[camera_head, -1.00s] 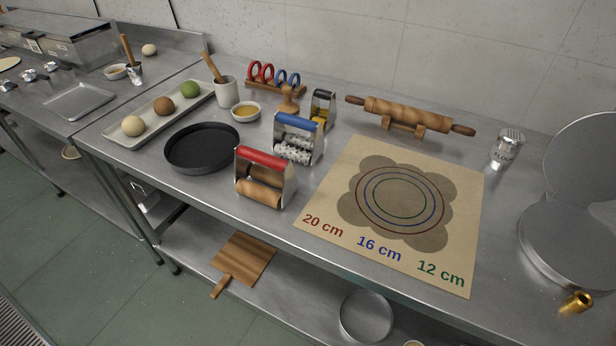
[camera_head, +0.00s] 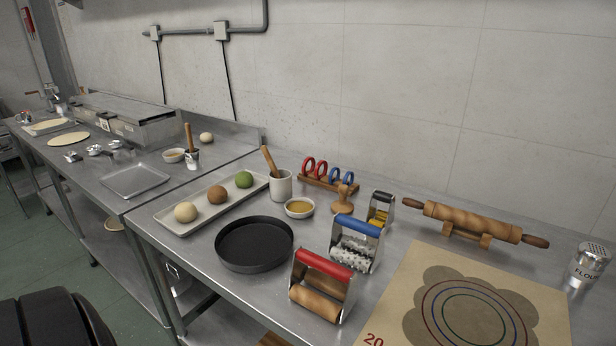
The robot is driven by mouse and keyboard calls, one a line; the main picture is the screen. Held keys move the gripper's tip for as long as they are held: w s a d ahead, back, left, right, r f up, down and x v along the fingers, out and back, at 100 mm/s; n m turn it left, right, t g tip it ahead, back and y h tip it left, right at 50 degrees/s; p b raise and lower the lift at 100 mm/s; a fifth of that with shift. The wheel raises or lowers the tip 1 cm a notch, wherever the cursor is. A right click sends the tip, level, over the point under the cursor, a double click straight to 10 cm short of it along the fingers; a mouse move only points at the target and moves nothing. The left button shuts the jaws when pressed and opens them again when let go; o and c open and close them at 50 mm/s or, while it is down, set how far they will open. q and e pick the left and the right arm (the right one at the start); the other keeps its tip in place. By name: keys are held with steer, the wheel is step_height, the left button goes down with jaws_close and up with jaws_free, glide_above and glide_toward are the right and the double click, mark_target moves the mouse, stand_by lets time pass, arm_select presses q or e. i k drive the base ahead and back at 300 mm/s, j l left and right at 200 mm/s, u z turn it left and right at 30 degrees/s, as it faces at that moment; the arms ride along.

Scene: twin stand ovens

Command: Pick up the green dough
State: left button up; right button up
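The green dough ball (camera_head: 244,180) sits at the far right end of a long pale tray (camera_head: 170,223) on the steel counter. A brown dough ball (camera_head: 217,194) is in the tray's middle and a cream dough ball (camera_head: 186,212) at its near left end. Neither of my grippers is in view. A dark rounded part at the bottom left may be part of my own body.
A white crock (camera_head: 281,186) with a wooden handle and a bowl of yellow liquid (camera_head: 299,208) stand right of the green dough. A black round pan (camera_head: 254,244) lies in front of the tray. Red-handled (camera_head: 321,286) and blue-handled (camera_head: 357,243) rollers stand right of the pan.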

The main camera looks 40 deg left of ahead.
mark_target(244, 180)
steer(key=j+z, duration=0.2)
steer(key=j, duration=0.25)
steer(key=k+j+z, duration=0.15)
steer(key=j, duration=0.25)
steer(key=k+j+z, duration=0.2)
steer(key=j, duration=0.2)
steer(key=j+z, duration=0.2)
steer(key=j, duration=0.25)
steer(key=k+j+z, duration=0.2)
steer(key=j, duration=0.15)
